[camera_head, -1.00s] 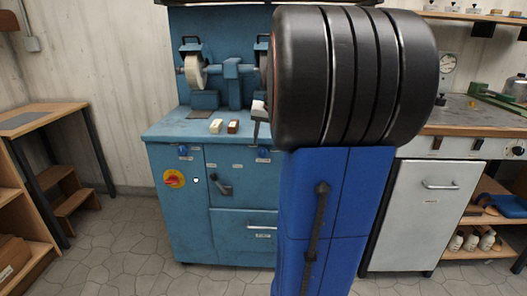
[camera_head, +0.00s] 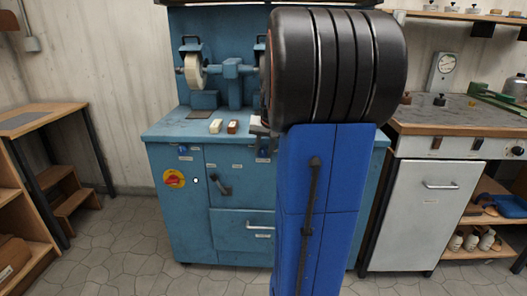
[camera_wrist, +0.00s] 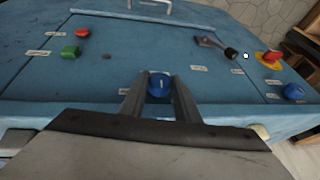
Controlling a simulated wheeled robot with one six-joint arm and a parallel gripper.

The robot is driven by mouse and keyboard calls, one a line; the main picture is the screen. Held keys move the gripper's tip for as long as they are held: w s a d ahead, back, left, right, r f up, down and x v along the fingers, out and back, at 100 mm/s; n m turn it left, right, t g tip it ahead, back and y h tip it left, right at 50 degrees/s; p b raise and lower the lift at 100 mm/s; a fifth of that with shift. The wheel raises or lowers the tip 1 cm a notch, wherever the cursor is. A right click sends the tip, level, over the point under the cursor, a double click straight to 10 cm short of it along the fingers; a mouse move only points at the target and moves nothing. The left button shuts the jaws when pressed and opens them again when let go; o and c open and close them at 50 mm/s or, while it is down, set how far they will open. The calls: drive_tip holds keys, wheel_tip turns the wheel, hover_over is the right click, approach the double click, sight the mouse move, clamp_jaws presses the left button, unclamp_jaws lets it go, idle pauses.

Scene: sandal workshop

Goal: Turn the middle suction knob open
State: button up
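The middle suction knob (camera_wrist: 158,84) is a small blue knob on the front of the blue grinding cabinet (camera_head: 240,180). In the wrist view, which shows the cabinet upside down, it lies between the two dark fingers of my gripper (camera_wrist: 158,92). The fingers stand apart, one on each side, with little or no gap; contact is hard to tell. In the head view my gripper (camera_head: 263,146) is at the cabinet's upper front edge and largely covers this knob. Another blue knob (camera_head: 183,150) is to the left; it also shows in the wrist view (camera_wrist: 293,91).
A red-on-yellow switch (camera_head: 173,179) and a dark lever handle (camera_head: 221,185) are on the cabinet front. Red (camera_wrist: 82,32) and green (camera_wrist: 70,50) buttons are also there. Two small blocks (camera_head: 224,126) lie on the cabinet top. My arm hides the cabinet's right part.

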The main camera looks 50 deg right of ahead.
sight(265, 155)
drive_tip(key=shift+s, duration=0.1)
idle(0.3)
drive_tip(key=t, duration=0.1)
drive_tip(key=y, duration=0.1)
drive_tip(key=t+y, duration=0.1)
drive_tip(key=shift+s+d+f+m+t, duration=0.15)
drive_tip(key=shift+s+d+m+t, duration=0.15)
drive_tip(key=shift+m, duration=0.1)
drive_tip(key=t+y, duration=0.2)
drive_tip(key=t, duration=0.1)
drive_tip(key=m+t+y, duration=0.1)
drive_tip(key=shift+s+d+f, duration=0.2)
drive_tip(key=shift+d+f, duration=0.05)
drive_tip(key=shift+f, duration=0.15)
drive_tip(key=t+y, duration=0.1)
drive_tip(key=t, duration=0.1)
drive_tip(key=m+t+y, duration=0.1)
drive_tip(key=t, duration=0.1)
drive_tip(key=shift+f+m, duration=0.3)
drive_tip(key=shift+f, duration=0.1)
drive_tip(key=shift+f+m+t+y, duration=0.15)
drive_tip(key=shift+m+t+y, duration=0.2)
drive_tip(key=shift+t, duration=0.55)
drive_tip(key=shift+f+m+t+y, duration=0.15)
drive_tip(key=shift+m+t+y, duration=0.15)
drive_tip(key=shift+t, duration=0.6)
drive_tip(key=o, duration=1.1)
drive_tip(key=shift+c, duration=0.2)
